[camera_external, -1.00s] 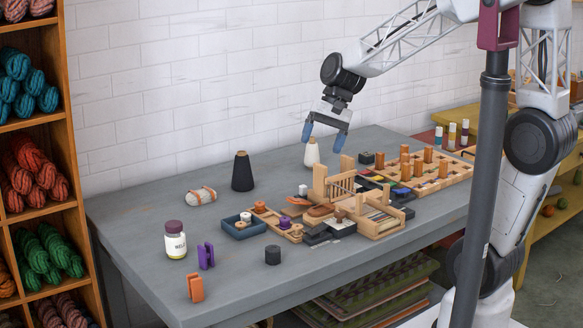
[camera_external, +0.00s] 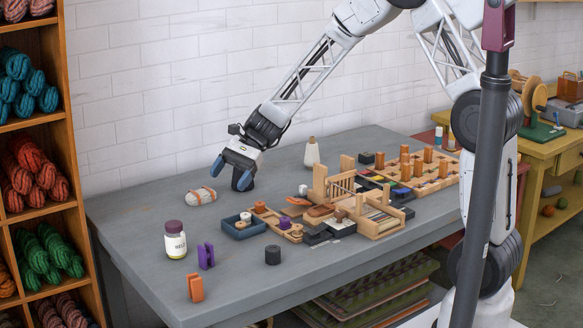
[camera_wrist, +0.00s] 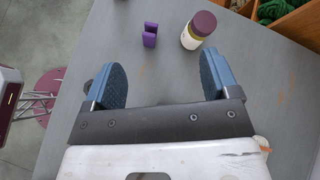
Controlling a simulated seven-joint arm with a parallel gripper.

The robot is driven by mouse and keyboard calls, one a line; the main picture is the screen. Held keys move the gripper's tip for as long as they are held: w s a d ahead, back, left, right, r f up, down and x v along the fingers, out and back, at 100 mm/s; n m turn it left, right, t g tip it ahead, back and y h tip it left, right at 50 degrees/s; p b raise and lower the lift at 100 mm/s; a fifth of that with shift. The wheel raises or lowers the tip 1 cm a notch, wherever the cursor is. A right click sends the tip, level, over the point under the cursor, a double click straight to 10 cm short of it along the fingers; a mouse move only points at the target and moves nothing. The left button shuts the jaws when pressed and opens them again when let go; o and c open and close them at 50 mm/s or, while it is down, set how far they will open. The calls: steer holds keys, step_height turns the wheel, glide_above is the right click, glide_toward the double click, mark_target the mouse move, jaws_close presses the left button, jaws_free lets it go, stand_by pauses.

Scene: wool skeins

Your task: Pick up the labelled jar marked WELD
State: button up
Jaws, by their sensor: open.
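The labelled jar (camera_external: 175,240) stands upright at the left front of the grey table. It has a purple lid and a pale label that seems to read WELD. It also shows in the wrist view (camera_wrist: 196,33), beyond my fingertips and a little right of the middle, where its lid hides most of the label. My gripper (camera_external: 231,173) is open and empty, above the table, up and to the right of the jar and apart from it. Its two blue fingers (camera_wrist: 165,80) are spread wide with bare table between them.
A purple clip-like piece (camera_external: 206,256) stands close to the jar's right, with an orange one (camera_external: 195,288) in front. A white skein (camera_external: 200,196) with an orange band lies behind. A blue tray (camera_external: 243,228) and wooden loom parts crowd the middle. A shelf of yarn (camera_external: 40,170) stands left.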

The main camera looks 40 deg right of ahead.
mark_target(174, 223)
steer(key=w+a+f+m+y, duration=0.2)
steer(key=w+a+f+m, duration=0.2)
steer(key=w+a+f, duration=0.2)
step_height(174, 223, down, 3)
steer(key=a, duration=0.2)
steer(key=shift+w+a+y, duration=0.3)
steer(key=shift+y, duration=0.1)
steer(key=shift+f, duration=0.15)
steer(key=shift+x, duration=1.25)
steer(key=shift+a, duration=0.1)
steer(key=shift+x, duration=2.5)
steer(key=shift+c, duration=0.5)
steer(key=c, duration=1)
